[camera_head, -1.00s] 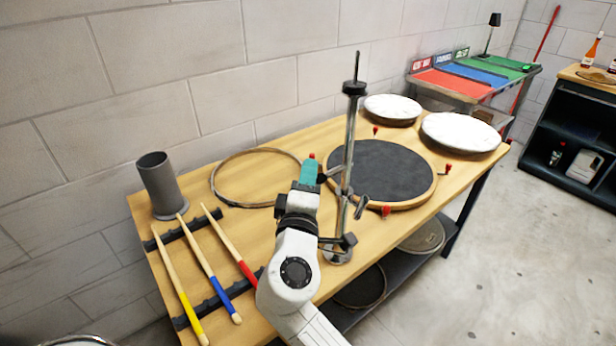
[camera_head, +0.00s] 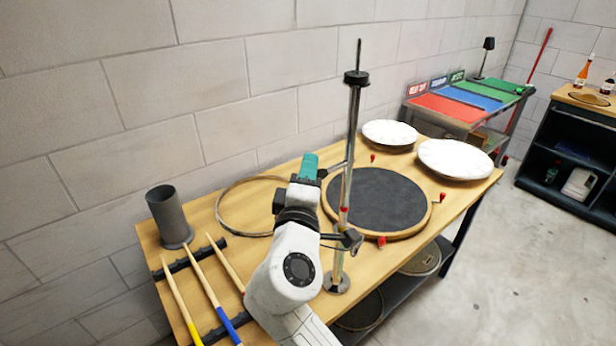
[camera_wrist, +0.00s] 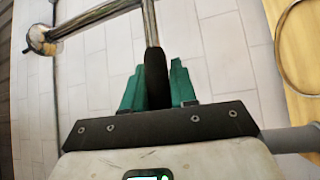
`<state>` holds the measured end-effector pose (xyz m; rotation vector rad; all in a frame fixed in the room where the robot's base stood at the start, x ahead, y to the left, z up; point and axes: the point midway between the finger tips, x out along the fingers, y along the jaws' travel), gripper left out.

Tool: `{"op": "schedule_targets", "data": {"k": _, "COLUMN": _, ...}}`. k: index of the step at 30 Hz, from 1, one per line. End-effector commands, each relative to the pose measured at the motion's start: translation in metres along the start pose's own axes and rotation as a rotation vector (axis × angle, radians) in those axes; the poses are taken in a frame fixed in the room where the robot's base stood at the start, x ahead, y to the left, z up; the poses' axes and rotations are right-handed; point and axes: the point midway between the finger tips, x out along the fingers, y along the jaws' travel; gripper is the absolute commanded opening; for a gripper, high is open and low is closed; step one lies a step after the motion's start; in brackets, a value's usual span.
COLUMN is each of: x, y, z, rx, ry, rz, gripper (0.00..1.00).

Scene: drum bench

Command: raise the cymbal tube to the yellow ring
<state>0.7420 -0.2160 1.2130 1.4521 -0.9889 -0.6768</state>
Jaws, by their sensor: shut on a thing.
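The cymbal stand stands on the bench, with its upright cymbal tube (camera_head: 354,110) topped by a black disc (camera_head: 356,78) and a thin rod. A round metal base (camera_head: 337,284) is at its foot. My gripper (camera_head: 309,167) is left of the tube, its green fingers shut on a black handle. A thin side bar joins this handle to the tube. In the wrist view my gripper (camera_wrist: 158,85) closes around the black handle (camera_wrist: 156,72), and the tube (camera_wrist: 95,17) crosses the upper left. I cannot make out a yellow ring. My arm hides part of the bench.
A round dark drum pad (camera_head: 375,198) lies close right of the stand, with white drums (camera_head: 455,159) beyond it. A grey cup (camera_head: 169,215) and drumsticks (camera_head: 211,290) on a rack are at the left.

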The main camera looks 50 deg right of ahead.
Motion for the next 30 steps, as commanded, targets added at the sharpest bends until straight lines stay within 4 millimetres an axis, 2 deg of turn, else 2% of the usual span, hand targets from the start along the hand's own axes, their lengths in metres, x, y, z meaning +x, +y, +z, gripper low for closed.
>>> {"op": "schedule_targets", "data": {"k": 8, "x": 0.0, "y": 0.002, "z": -0.001, "rx": 0.002, "ry": 0.003, "rz": 0.004, "gripper": 0.0}}
{"op": "schedule_targets", "data": {"k": 9, "x": 0.0, "y": 0.002, "z": -0.001, "rx": 0.002, "ry": 0.003, "rz": 0.004, "gripper": 0.29}}
{"op": "schedule_targets", "data": {"k": 15, "x": 0.0, "y": 0.001, "z": -0.001, "rx": 0.001, "ry": 0.002, "rz": 0.002, "gripper": 0.47}}
{"op": "schedule_targets", "data": {"k": 23, "x": -0.002, "y": 0.0, "z": 0.0, "rx": 0.0, "ry": 0.002, "rz": 0.001, "gripper": 0.47}}
{"op": "schedule_targets", "data": {"k": 26, "x": -0.009, "y": -0.002, "z": -0.001, "rx": 0.0, "ry": 0.004, "rz": 0.0, "gripper": 0.47}}
{"op": "schedule_targets", "data": {"k": 30, "x": -0.031, "y": -0.003, "z": -0.001, "rx": 0.002, "ry": 0.006, "rz": 0.001, "gripper": 0.47}}
